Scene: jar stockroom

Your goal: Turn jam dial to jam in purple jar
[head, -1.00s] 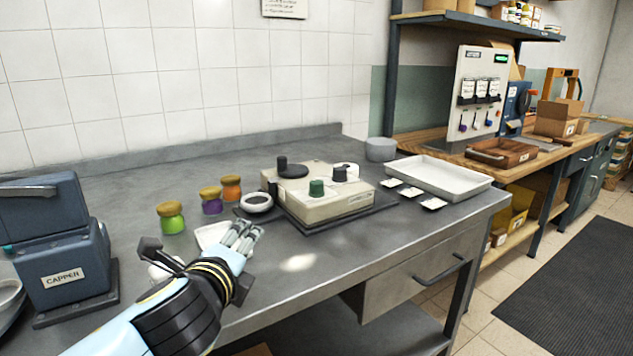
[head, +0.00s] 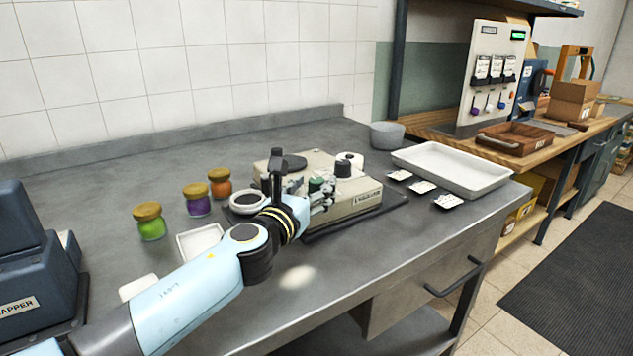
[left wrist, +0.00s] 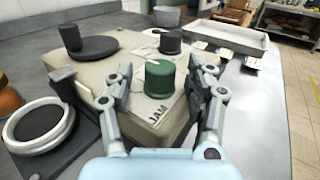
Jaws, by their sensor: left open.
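The jam dial is a green knob (left wrist: 160,78) on a beige machine (head: 352,200); a card marked JAM lies beside it in the left wrist view. In the head view the knob (head: 316,184) is partly hidden by my gripper. My left gripper (head: 322,193) is open, its fingers on either side of the knob in the left wrist view (left wrist: 161,72); I cannot tell whether they touch it. The purple jar (head: 197,204) with a tan lid stands left of the machine, between a green jar (head: 151,228) and an orange jar (head: 220,187). My right gripper is not in view.
The machine also has a dark knob (left wrist: 171,43) and a dark disc with a post (left wrist: 92,47). A round dish (head: 249,201) and a white square tray (head: 199,240) stand left of it. Small cards (head: 422,187) and a large white tray (head: 452,169) lie right.

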